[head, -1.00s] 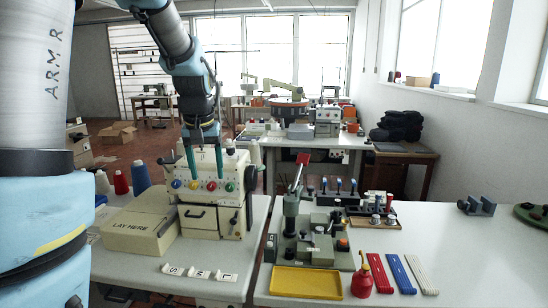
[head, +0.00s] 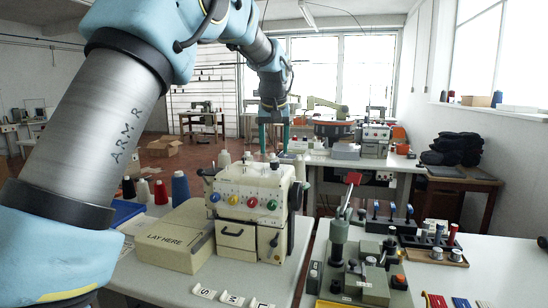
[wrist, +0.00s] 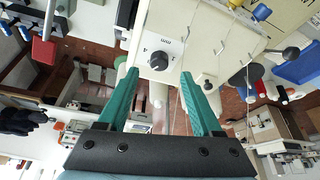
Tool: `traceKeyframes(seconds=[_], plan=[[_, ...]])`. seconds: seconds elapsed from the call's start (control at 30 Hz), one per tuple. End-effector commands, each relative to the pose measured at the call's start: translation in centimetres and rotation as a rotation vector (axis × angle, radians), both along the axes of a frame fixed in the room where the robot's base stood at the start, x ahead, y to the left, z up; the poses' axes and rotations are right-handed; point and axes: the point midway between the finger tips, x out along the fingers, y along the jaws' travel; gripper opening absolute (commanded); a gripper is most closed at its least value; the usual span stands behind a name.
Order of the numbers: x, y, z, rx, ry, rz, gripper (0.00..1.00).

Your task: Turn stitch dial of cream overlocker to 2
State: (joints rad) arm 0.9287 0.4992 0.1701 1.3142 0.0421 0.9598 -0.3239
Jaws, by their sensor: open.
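The cream overlocker (head: 256,180) stands on the near left table, with blue, yellow, green and red knobs on its front. In the wrist view, a black round dial (wrist: 158,60) sits on a white plate on the cream machine body (wrist: 205,25). Small marks surround the dial, too small to read surely, and its setting cannot be told. My gripper (wrist: 160,74) has two teal fingers, apart and empty, with the dial seen between their tips. In the head view my gripper (head: 273,150) points down above and behind the overlocker's right side.
A cream box marked LAY HERE (head: 170,238) stands left of the overlocker. Thread cones (head: 180,188) stand behind that box. A green-grey press with a red-tipped lever (head: 352,180) stands on the table to the right. A gap separates the two tables.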

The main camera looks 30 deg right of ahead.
Motion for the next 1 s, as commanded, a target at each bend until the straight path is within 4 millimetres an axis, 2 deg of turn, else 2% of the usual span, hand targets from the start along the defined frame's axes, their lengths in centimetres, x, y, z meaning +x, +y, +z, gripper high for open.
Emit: traceKeyframes(seconds=[0.13,0.3,0.67,1.0], plan=[[0.8,-0.4,-2.3,0.002,0.002,0.0,0.67],[1.4,-0.7,-3.9,0.0,0.001,0.0,0.67],[1.6,-0.8,-4.5,-0.001,0.0,0.0,0.67],[1.6,-0.8,-4.4,0.0,-0.001,0.0,0.3]])
